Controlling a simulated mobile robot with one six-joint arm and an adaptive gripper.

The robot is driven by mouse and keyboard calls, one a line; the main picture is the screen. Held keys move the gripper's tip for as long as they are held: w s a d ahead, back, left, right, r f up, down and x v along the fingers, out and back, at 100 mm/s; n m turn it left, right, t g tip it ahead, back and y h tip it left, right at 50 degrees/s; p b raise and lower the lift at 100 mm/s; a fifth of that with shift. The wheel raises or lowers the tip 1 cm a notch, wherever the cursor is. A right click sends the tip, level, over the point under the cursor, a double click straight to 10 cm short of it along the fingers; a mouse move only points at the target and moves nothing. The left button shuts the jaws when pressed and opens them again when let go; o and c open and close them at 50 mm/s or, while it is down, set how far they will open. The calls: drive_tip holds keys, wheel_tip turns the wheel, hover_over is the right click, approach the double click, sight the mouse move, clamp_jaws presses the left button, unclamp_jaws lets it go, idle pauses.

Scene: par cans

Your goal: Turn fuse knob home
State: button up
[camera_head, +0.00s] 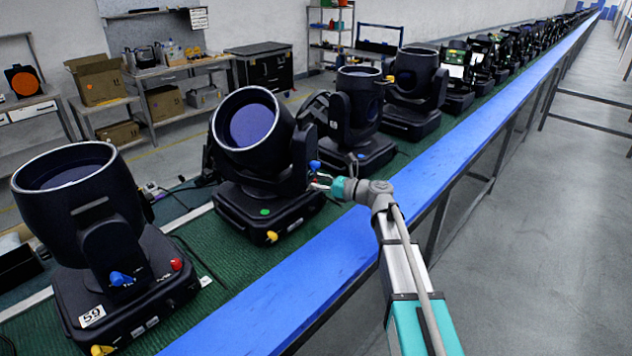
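My gripper (319,181) reaches from the right to the second par can (262,150), at the right side of its yoke and base. The fingertips are small here, and I cannot tell whether they are open, shut or touching the can. A blue knob (314,165) shows on the yoke just above the fingertips. A yellow knob (271,237) sits low on the base front, and a green dot (264,211) is on the base top. Which knob is the fuse knob is not clear; one may be hidden behind the fingertips.
A nearer par can (75,190) marked 59 stands at left, with a blue knob (121,278) and a red knob (177,264). More cans (416,80) line the green belt (225,262) behind. A blue rail (330,270) runs along the front; the floor (550,240) at right is clear.

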drive_tip(key=shift+w+a, duration=0.1)
drive_tip(key=shift+a, duration=0.1)
clamp_jaws()
drive_tip(key=shift+d, duration=0.15)
idle(0.3)
